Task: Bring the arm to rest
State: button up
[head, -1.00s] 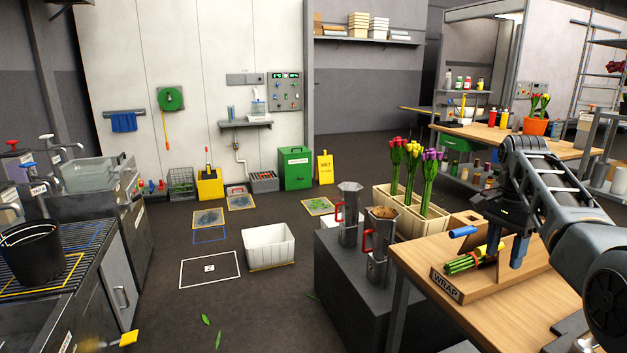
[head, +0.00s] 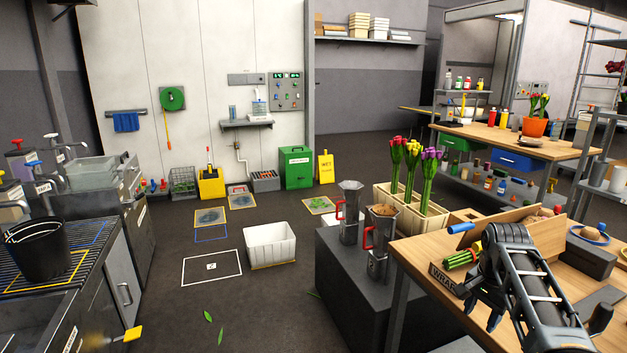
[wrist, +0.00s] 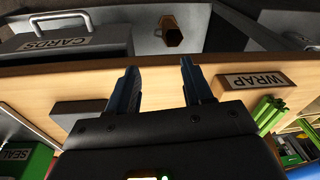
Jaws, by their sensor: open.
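My gripper (head: 481,313) is open and empty, at the near edge of the wooden workbench (head: 408,258). Its two blue fingers stand apart with nothing between them in the wrist view (wrist: 158,82). The WRAP label (wrist: 258,80) and stems (wrist: 267,112) also show at the right of the wrist view, clear of the fingers. My arm hides part of the stand and bench.
A wooden planter (head: 410,222) holds upright tulip bunches behind the bench. Metal pots (head: 379,232) stand on the dark block (head: 345,290) to the left. A grey case marked CARDS (wrist: 65,46) shows in the wrist view.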

jog(key=s+a+f+n+t, duration=0.2)
jog(key=s+a+f+t, duration=0.15)
jog(key=s+f, duration=0.65)
jog(key=s+a+f+n+t, duration=0.25)
jog(key=s+a+f, duration=0.25)
jog(key=s+f, duration=0.5)
jog(key=s+a+r+n+t, duration=0.1)
jog(key=s+a+r+n, duration=0.15)
jog(key=s, duration=0.65)
jog(key=s+a+r+n+t, duration=0.1)
jog(key=s+a+r+t, duration=0.15)
jog(key=s, duration=0.65)
jog(key=s+a+r+n+t, duration=0.2)
jog(key=s+r, duration=1.2)
jog(key=r, duration=0.2)
jog(key=shift+s+r+n+t+y, duration=0.15)
jog(key=shift+r+n+t+y, duration=0.15)
jog(key=shift+n+t, duration=0.7)
jog(key=shift+t, duration=0.15)
jog(key=s+r, duration=0.1)
jog(key=r, duration=0.2)
jog(key=s+r, duration=0.1)
jog(key=r, duration=0.2)
jog(key=s+r, duration=0.1)
jog(key=r, duration=0.2)
jog(key=shift+s+a+r, duration=0.2)
jog(key=shift+s+a, duration=0.05)
jog(key=shift+a, duration=0.1)
jog(key=shift+c, duration=0.3)
